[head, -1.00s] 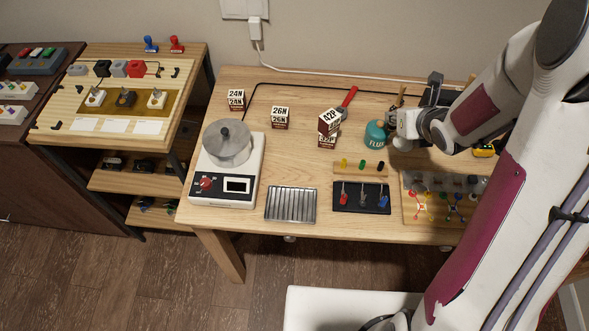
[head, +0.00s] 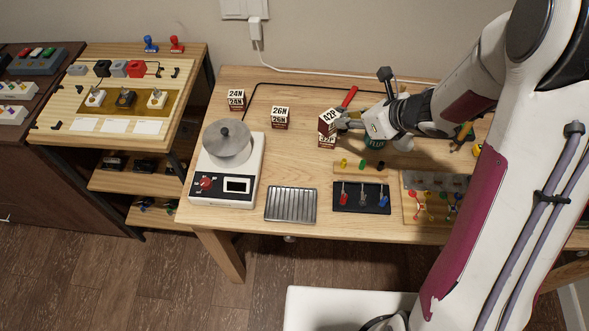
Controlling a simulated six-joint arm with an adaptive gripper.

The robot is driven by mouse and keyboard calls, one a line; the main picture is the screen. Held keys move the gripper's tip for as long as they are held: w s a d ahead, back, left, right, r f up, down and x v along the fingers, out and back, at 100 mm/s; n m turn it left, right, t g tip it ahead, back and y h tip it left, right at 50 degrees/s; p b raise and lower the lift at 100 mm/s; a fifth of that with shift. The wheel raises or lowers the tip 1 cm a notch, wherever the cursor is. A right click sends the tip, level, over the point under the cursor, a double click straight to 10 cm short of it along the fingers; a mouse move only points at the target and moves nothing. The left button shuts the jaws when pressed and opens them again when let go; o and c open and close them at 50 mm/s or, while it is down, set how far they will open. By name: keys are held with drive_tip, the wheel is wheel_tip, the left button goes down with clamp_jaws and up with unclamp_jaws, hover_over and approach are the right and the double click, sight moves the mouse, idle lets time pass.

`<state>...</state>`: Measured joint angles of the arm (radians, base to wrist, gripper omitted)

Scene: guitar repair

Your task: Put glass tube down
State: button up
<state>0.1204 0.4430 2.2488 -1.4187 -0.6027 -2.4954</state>
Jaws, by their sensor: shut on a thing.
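My gripper (head: 345,122) is in the head view, reaching in from the right above the wooden table. It points left, with its fingertips right beside the upper box marked 42P (head: 328,122). Whether they touch that box is unclear. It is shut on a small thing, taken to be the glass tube. The tube's outline is too small and too covered by the fingers to make out.
Boxes marked 26N (head: 280,117) and 24N (head: 236,99) stand left. A hotplate-like device (head: 228,168), a ribbed metal tray (head: 291,204) and a black tool holder (head: 361,198) line the front. Bare wood lies between.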

drive_tip(key=s+a+n+g+y, duration=0.2)
drive_tip(key=s+a+n+g, duration=0.2)
drive_tip(key=a, duration=0.7)
drive_tip(key=shift+s+a+n, duration=0.25)
drive_tip(key=shift+s+n, duration=0.75)
drive_tip(key=shift+r, duration=0.1)
drive_tip(key=shift+f, duration=2.9)
drive_tip(key=shift+f, duration=0.1)
drive_tip(key=shift+f, duration=2)
drive_tip(key=shift+f, duration=0.1)
drive_tip(key=o, duration=0.8)
drive_tip(key=shift+o, duration=0.2)
